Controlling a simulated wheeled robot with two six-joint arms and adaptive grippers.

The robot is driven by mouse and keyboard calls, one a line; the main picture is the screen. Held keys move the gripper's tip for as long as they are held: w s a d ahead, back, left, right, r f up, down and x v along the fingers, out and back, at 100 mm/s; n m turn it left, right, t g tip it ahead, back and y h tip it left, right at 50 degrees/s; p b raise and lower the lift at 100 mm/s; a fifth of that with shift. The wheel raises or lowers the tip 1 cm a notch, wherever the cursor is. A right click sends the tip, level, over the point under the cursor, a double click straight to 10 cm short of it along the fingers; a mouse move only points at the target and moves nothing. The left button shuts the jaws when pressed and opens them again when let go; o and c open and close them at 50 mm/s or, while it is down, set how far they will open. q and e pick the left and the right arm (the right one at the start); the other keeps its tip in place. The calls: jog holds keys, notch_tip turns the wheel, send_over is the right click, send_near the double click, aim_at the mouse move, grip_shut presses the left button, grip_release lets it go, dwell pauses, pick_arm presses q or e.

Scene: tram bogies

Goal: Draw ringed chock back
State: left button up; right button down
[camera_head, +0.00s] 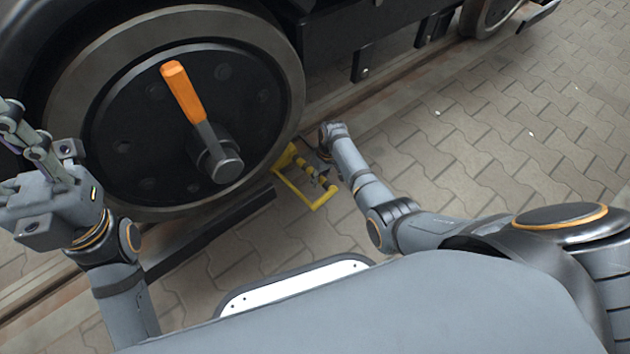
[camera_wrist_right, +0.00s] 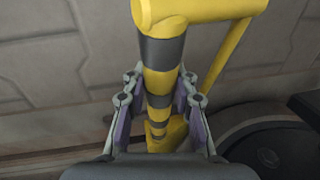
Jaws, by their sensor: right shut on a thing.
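The ringed chock (camera_head: 318,202) is a yellow frame with a bar banded in dark rings. It lies low by the rail, at the lower right of the big wheel (camera_head: 275,90). My right gripper (camera_head: 324,172) reaches down to it and is shut on the banded bar. In the right wrist view the chock's bar (camera_wrist_right: 160,82) runs between both fingers of the right gripper (camera_wrist_right: 160,95). Whether the chock touches the wheel is hidden. My left gripper (camera_head: 30,145) is raised in front of the wheel's left side, away from the chock; its jaw opening is unclear.
An orange-gripped lever (camera_head: 185,92) sticks out from the wheel hub. The rail (camera_head: 375,120) runs under the vehicle, with another wheel (camera_head: 490,15) farther along. Paving (camera_head: 480,140) to the right is clear.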

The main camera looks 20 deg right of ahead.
jog(key=d, duration=0.1)
jog(key=w+d, duration=0.1)
jog(key=d, duration=0.1)
jog(key=w+d, duration=0.1)
jog(key=d, duration=0.1)
jog(key=shift+d+r, duration=0.1)
jog(key=shift+d, duration=0.05)
jog(key=c, duration=1.1)
grip_release()
jog(key=shift+o, duration=0.2)
notch_tip(320, 180, up, 12)
jog(key=d, duration=0.2)
jog(key=shift+w, duration=0.3)
jog(key=shift+d, duration=0.1)
